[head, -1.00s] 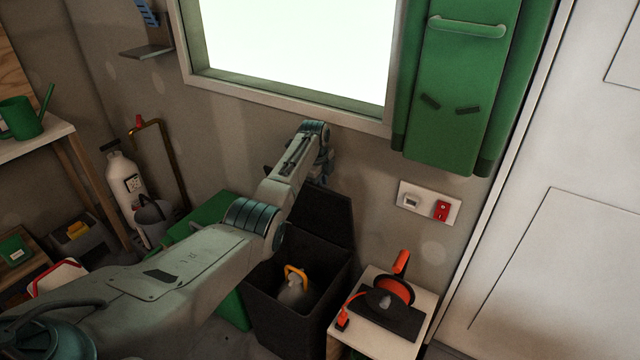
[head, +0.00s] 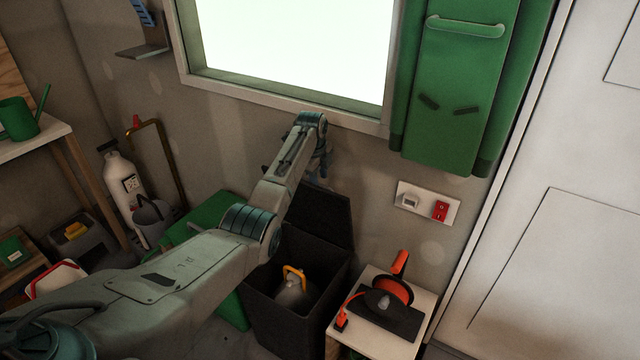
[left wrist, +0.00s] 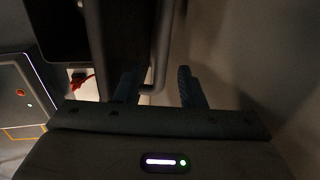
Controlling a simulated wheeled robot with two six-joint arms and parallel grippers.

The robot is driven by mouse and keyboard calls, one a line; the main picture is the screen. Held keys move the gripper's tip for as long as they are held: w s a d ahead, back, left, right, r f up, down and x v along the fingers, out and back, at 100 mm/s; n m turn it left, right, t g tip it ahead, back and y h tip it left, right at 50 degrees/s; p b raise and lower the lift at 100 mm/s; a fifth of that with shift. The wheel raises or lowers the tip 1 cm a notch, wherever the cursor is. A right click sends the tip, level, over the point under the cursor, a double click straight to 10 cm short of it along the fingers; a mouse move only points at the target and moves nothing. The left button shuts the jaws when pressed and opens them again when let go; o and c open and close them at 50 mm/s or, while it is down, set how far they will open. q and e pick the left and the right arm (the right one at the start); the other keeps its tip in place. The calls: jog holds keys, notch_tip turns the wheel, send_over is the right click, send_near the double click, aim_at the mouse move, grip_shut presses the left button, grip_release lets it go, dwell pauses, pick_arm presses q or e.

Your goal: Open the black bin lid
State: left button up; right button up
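The black bin (head: 262,318) stands on the floor against the wall, with its inside in view. Its black lid (head: 322,216) stands raised at the back, tilted up toward the wall. My left gripper (head: 320,172) is at the lid's upper edge, mostly hidden by its own wrist in the head view. In the left wrist view, the left gripper's two fingers (left wrist: 158,88) are apart, with a grey bar-like handle (left wrist: 161,45) reaching between them beside a dark panel. I cannot tell whether they touch it. My right gripper is not in view.
A yellow-handled container (head: 293,290) is inside the bin. A small table (head: 412,343) with an orange and black tool (head: 392,292) stands right of the bin. A green box (head: 200,222) is on the left. A window (head: 290,50) and wall sockets (head: 428,202) are behind.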

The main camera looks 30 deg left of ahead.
pick_arm(q)
notch_tip(320, 180, up, 7)
jog(key=s, duration=0.1)
jog(key=shift+s+f, duration=0.2)
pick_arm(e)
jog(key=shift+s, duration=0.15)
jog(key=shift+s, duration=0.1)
